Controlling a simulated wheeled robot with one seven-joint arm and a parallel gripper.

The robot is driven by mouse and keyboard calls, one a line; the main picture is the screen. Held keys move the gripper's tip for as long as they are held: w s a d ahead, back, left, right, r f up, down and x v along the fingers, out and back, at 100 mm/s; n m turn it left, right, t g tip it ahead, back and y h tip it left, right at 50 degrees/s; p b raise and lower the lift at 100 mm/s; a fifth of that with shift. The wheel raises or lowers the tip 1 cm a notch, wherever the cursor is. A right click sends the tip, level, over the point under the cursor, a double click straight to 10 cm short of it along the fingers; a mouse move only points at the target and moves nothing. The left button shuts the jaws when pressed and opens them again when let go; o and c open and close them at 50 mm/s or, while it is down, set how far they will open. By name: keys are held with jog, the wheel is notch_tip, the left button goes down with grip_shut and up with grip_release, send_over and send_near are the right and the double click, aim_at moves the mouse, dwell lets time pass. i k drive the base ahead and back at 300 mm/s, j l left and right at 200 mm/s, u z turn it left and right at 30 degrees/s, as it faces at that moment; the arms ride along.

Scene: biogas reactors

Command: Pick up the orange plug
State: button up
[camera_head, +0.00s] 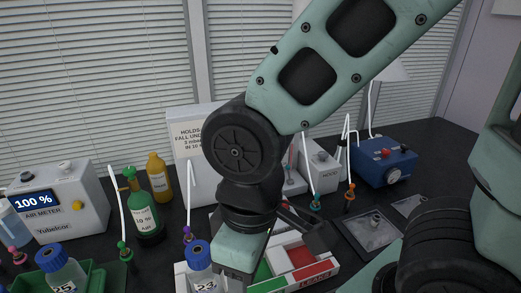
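The orange plug (349,192) stands right of centre on the dark bench, in front of the blue box. A white tube rises near it. My gripper (241,262) points down at the bottom middle, to the left of the plug and apart from it. My wrist and the lower picture edge hide its fingertips, so I cannot see whether it is open or shut.
A teal plug (315,203) stands left of the orange one. A grey square plate (372,232) lies in front of it. A blue box (384,163) stands behind. A red-and-green sectioned tray (322,268) and a blue-capped bottle (199,257) are close to my gripper.

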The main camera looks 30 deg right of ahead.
aim_at(353, 187)
jog(key=z, duration=1.45)
